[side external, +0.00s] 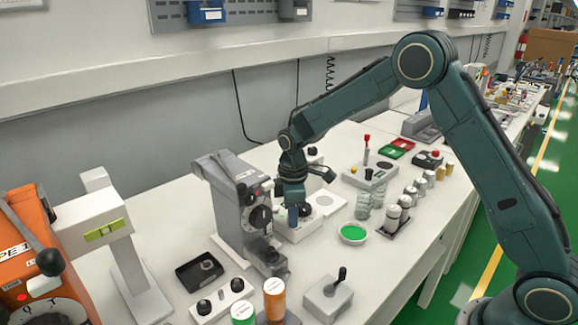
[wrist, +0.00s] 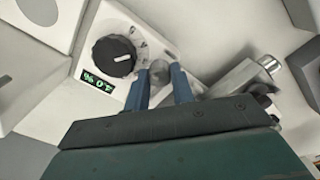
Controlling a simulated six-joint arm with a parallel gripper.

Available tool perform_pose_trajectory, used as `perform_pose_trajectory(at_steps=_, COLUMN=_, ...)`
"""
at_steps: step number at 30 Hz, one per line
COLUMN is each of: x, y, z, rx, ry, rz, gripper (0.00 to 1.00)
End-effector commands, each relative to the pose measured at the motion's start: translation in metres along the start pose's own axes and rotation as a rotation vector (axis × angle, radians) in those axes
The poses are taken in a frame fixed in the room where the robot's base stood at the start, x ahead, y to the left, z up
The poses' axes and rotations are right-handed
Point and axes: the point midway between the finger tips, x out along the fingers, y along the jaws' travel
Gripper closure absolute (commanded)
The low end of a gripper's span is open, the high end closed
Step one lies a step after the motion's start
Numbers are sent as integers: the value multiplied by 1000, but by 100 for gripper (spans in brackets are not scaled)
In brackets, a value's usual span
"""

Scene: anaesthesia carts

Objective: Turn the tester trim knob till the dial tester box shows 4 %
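The dial tester box (wrist: 150,40) is pale, with a large black dial (wrist: 114,56) and a small display (wrist: 97,81). The display's green digits are upside down in the wrist view and appear to read 4.0 %. The small grey trim knob (wrist: 158,71) sits beside the dial, between the two blue fingertips of my gripper (wrist: 159,76). The fingers appear closed on its sides. In the side view my gripper (side external: 293,215) points down at the box (side external: 300,232) and hides the knob.
A grey machine with black knobs (side external: 232,200) stands close on the left of my gripper. A green-filled dish (side external: 353,233), glass jars and a rack of white-capped vials (side external: 396,222) stand on the right. A lever box (side external: 328,297) is in front.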

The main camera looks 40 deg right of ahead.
Motion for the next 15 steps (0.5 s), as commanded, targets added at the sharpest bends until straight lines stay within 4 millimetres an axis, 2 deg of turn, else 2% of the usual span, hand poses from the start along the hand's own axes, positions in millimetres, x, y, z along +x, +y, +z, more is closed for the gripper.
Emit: perform_pose_trajectory(at_steps=15, x=0, y=0, z=0, rx=103, ry=-1, rz=0, gripper=99)
